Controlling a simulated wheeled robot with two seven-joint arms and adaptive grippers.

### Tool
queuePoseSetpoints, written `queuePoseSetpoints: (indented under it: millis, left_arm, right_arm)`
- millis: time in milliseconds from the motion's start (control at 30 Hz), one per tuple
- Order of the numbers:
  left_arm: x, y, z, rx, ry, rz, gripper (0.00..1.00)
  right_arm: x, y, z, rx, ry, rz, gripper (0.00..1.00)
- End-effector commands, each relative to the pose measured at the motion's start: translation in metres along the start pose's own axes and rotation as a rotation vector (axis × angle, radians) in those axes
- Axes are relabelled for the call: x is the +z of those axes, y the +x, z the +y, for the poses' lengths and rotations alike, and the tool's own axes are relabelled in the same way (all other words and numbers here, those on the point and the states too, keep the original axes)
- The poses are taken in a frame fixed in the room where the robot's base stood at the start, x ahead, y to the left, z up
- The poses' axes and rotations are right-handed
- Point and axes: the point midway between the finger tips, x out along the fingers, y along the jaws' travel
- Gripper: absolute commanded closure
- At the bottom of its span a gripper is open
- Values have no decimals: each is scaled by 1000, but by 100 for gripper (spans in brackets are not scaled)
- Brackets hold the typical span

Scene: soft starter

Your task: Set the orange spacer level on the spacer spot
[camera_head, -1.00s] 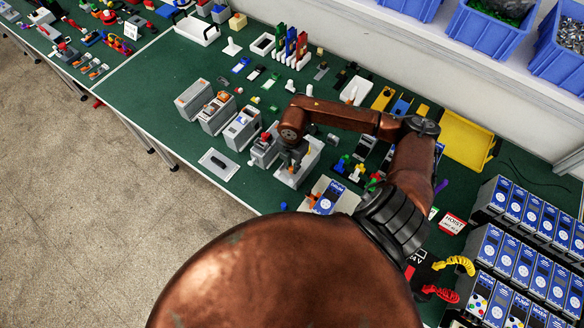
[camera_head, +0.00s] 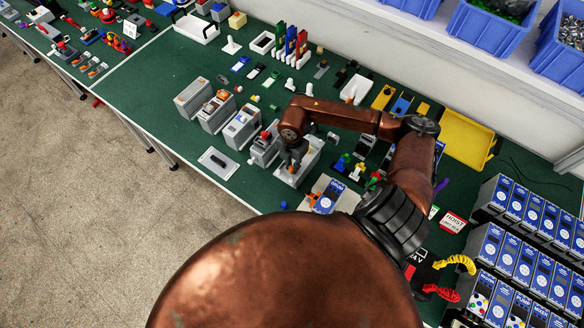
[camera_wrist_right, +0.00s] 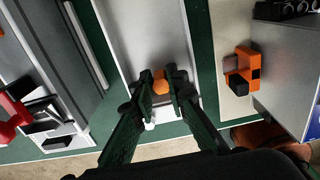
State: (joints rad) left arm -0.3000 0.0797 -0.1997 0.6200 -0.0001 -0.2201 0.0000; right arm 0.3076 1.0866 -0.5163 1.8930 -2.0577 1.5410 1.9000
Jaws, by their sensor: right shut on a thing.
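My right gripper (camera_head: 293,167) hangs over a pale, narrow open housing (camera_head: 311,160) on the green bench. In the right wrist view the gripper (camera_wrist_right: 161,88) is shut on the small orange spacer (camera_wrist_right: 160,80), gripped between its dark fingertips. The fingers hide much of the spacer. It shows in front of the bare pale floor of the housing (camera_wrist_right: 140,28), near the housing's near end. I cannot tell whether it touches that floor. I cannot make out a marked spacer spot. My left gripper is not in view.
Grey device boxes (camera_head: 215,112) stand left of the housing. In the wrist view, an orange and black part (camera_wrist_right: 243,72) lies on a pale plate at right. Colourful small parts (camera_head: 350,168) stand close to its right. My right arm hides some of the bench.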

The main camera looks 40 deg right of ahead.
Motion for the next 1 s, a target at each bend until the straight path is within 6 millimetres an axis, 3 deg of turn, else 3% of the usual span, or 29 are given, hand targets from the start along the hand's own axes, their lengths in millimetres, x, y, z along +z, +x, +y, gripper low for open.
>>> queuePoseSetpoints:
  millis: [367,400,600,700,867,1000]
  left_arm:
    - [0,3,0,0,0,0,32]
    - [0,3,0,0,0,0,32]
    - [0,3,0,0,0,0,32]
    - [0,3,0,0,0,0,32]
    - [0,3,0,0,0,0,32]
    - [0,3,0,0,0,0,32]
  right_arm:
    - [0,4,0,0,0,0,97]
    - [0,4,0,0,0,0,86]
    - [0,4,0,0,0,0,72]
    - [0,4,0,0,0,0,66]
    - [0,4,0,0,0,0,66]
    - [0,4,0,0,0,0,57]
